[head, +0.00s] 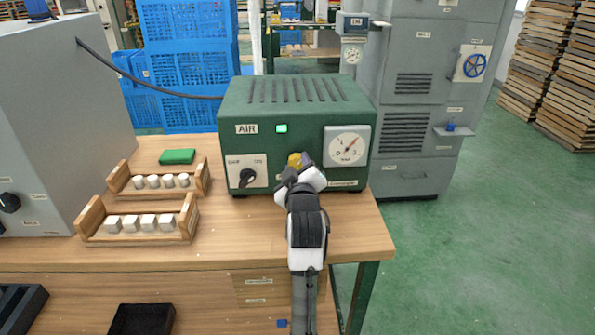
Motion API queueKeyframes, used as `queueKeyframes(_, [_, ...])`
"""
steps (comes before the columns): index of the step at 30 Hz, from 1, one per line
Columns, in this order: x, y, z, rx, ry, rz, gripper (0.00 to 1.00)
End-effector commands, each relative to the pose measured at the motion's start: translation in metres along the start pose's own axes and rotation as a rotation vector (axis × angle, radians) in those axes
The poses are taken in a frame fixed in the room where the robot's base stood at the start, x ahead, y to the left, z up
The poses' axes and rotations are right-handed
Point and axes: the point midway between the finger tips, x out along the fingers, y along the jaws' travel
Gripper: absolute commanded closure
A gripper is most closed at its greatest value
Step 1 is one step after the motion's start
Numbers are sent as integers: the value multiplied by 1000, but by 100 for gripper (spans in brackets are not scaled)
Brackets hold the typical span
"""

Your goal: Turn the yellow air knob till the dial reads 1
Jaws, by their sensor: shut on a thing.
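The green air box (300,104) stands on the wooden bench, with an AIR label and a lit green lamp (282,128) on its front. The yellow air knob (294,159) is low on the front, mostly hidden by my gripper. My gripper (292,169) reaches in from the front and is shut on the knob. The dial (347,146) is a white square gauge at the right of the front.
A black switch (248,176) sits on a white plate left of the knob. Two wooden racks (136,236) with white blocks and a green block (177,156) lie to the left. A grey cabinet (50,120) stands at far left. The bench right of my arm is clear.

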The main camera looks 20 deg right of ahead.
Motion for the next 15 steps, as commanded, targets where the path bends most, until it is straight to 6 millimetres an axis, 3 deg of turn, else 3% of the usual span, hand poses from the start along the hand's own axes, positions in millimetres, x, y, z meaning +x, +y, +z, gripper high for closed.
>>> queueKeyframes(15, [0,-1,3,-492,-2,0,86])
